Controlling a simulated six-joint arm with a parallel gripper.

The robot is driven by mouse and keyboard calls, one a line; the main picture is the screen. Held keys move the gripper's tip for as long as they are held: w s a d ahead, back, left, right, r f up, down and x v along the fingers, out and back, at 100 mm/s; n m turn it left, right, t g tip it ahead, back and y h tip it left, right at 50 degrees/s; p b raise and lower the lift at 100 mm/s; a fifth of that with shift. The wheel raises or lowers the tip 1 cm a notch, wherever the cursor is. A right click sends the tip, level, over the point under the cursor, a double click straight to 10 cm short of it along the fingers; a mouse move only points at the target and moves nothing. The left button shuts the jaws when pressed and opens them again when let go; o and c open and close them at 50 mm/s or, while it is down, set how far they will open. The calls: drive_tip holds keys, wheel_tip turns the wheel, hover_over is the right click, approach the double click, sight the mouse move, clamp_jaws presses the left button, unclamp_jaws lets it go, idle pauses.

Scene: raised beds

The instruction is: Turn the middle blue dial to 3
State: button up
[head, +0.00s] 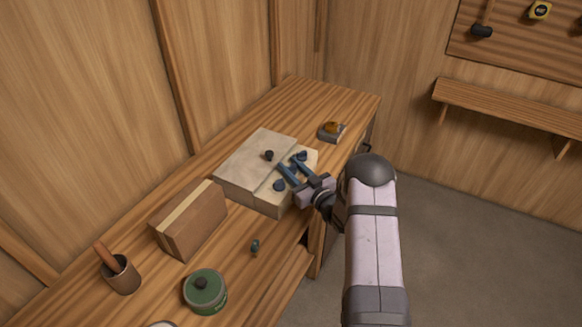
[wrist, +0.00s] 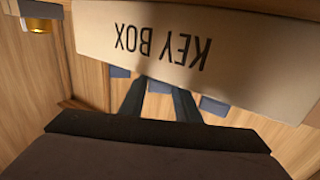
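The key box (head: 245,160) is a pale box on the bench, with "KEY BOX" upside down in the wrist view (wrist: 240,40). Three blue dials sit along its front: a near one (head: 279,185), a far one (head: 301,156) and the middle dial (wrist: 159,86). In the wrist view the outer dials show at left (wrist: 120,72) and right (wrist: 213,105). My gripper (head: 287,169) is at the box front, its fingers apart, one on each side of the middle dial. They mostly hide that dial in the head view. I cannot tell whether they touch it. Dial markings are not readable.
A black knob (head: 268,155) is on the box top. A grey and orange item (head: 332,130) lies beyond. The bench's far end is clear.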

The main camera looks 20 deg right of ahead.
drive_tip(key=shift+a+m+h+b, duration=0.1)
drive_tip(key=shift+m+h+b, duration=0.25)
drive_tip(key=shift+m+h, duration=0.25)
drive_tip(key=shift+t+h, duration=0.3)
drive_tip(key=shift+h, duration=0.1)
drive_tip(key=o, duration=0.7)
drive_tip(key=shift+s, duration=0.15)
drive_tip(key=shift+s+d+b, duration=0.25)
drive_tip(key=shift+s+b, duration=0.1)
drive_tip(key=shift+s, duration=0.15)
drive_tip(key=shift+s+d+b, duration=0.25)
drive_tip(key=shift+s+b, duration=0.25)
drive_tip(key=shift+s, duration=1)
drive_tip(key=shift+s+d+b, duration=0.2)
drive_tip(key=shift+s+b, duration=0.3)
drive_tip(key=shift+s, duration=1)
drive_tip(key=shift+o, duration=0.3)
